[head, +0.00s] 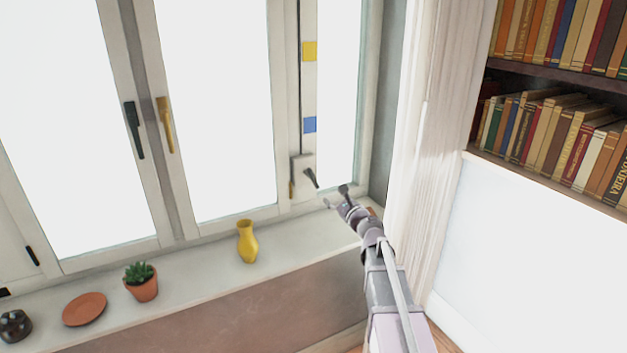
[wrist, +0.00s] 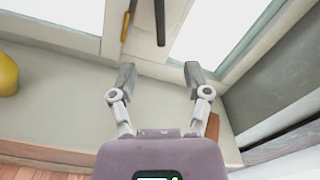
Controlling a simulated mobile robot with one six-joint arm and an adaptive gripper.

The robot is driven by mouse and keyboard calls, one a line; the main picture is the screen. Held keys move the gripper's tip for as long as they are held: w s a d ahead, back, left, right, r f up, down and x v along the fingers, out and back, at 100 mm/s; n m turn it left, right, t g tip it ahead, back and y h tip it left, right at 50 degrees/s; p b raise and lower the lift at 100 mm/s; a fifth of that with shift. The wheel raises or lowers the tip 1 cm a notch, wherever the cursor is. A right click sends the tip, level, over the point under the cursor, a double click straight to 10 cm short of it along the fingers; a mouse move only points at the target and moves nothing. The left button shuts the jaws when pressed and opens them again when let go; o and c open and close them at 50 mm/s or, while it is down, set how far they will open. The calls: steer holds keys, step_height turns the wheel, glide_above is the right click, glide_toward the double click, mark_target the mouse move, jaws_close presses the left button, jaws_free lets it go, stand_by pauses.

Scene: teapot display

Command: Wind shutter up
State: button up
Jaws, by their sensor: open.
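A pale winder box (head: 299,165) with a dark crank handle (head: 311,178) is mounted on the window frame, below a thin dark vertical line. In the wrist view, a dark bar (wrist: 160,22), likely the crank, hangs at the top centre, with a yellowish piece (wrist: 128,20) to its left. My gripper (head: 335,197) is just right of and below the crank, apart from it. In the wrist view my gripper (wrist: 160,72) is open, with nothing between the fingers. A strip beside the box has a yellow mark (head: 309,51) and a blue mark (head: 309,124). No lowered shutter shows clearly; the panes are bright white.
The sill (head: 200,262) holds a yellow vase (head: 247,242), a potted succulent (head: 142,282), a terracotta saucer (head: 84,309) and a dark pot (head: 15,325). An orange-brown object (wrist: 212,126) lies near my right finger. A curtain (head: 425,150) and bookshelf (head: 560,130) are right.

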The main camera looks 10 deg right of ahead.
mark_target(314, 179)
steer(key=x, duration=1.4)
steer(key=shift+s, duration=0.1)
jaws_close()
